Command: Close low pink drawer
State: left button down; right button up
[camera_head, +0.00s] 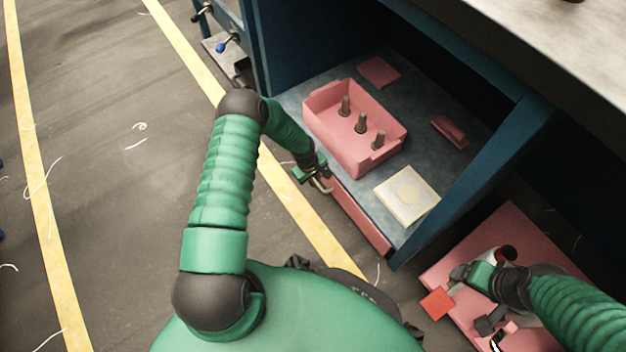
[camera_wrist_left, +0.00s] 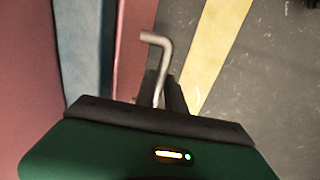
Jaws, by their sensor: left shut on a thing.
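The pink drawer front (camera_head: 357,217) is a narrow strip along the front edge of the blue cabinet's low compartment. It appears nearly flush with the edge; any small gap cannot be told. My left gripper (camera_head: 322,182) is at the left end of this strip, shut on a bent metal handle. In the left wrist view the handle (camera_wrist_left: 160,62) rises from between the dark fingers (camera_wrist_left: 162,95), beside the pink front (camera_wrist_left: 132,50). My right gripper (camera_head: 459,284) is over a pink panel at the lower right, close to a red square piece; its jaws are unclear.
A pink bin (camera_head: 345,155) with several dark pegs stands on the blue shelf (camera_head: 310,95). A cream square block (camera_head: 407,194) and a small pink piece (camera_head: 450,131) lie nearby. The pink panel (camera_head: 510,225) holds tools. Left floor (camera_head: 110,150) is mostly clear.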

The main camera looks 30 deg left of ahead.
pick_arm(q)
jog(key=shift+w+d+r, duration=0.1)
jog(key=shift+w, duration=0.15)
jog(key=c, duration=1.7)
grip_release()
jog(key=shift+c, duration=0.2)
jog(key=o, duration=0.3)
jog(key=shift+o, duration=0.2)
notch_tip(320, 180, up, 16)
jog(key=s+a+p, duration=0.1)
jog(key=s+p, duration=0.2)
jog(key=p, duration=0.7)
jog(key=shift+r, duration=0.2)
jog(key=shift+a+f, duration=0.1)
